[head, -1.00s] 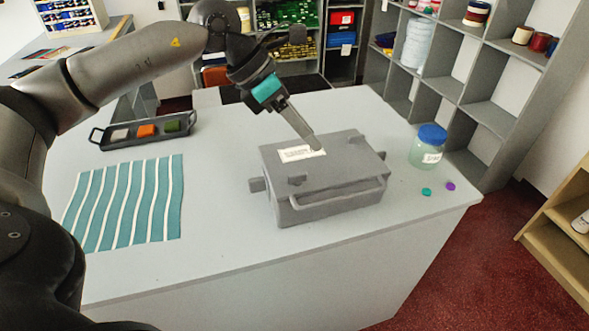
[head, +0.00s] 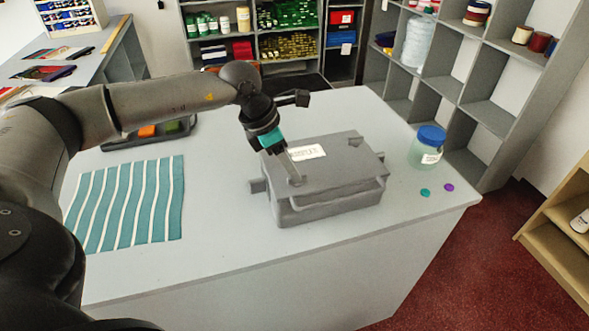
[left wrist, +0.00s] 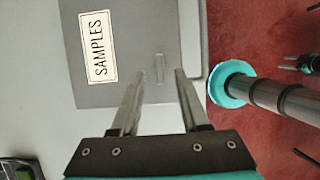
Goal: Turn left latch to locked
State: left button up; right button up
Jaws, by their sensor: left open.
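A grey case (head: 330,205) with a white SAMPLES label (head: 308,152) on its lid stands on the counter. The left latch (left wrist: 159,68) is a small grey bar on the lid in the left wrist view. My left gripper (head: 296,181) points down at the lid's front left, and its fingertips largely hide that latch in the head view. In the left wrist view the gripper (left wrist: 161,73) is open, with one finger on each side of the latch. I cannot tell whether the fingertips touch it. A second raised piece (head: 355,141) sits at the lid's back right.
A jar with a blue lid (head: 427,146) stands right of the case, near a teal disc (head: 425,192) and a purple disc (head: 449,187). A striped teal cloth (head: 128,203) lies at the left. A dark tray (head: 190,137) is partly behind my arm. The counter's front is clear.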

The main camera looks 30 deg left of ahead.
pick_arm(q)
jog(key=shift+x, duration=1.35)
jog(key=shift+c, duration=0.3)
grip_shut()
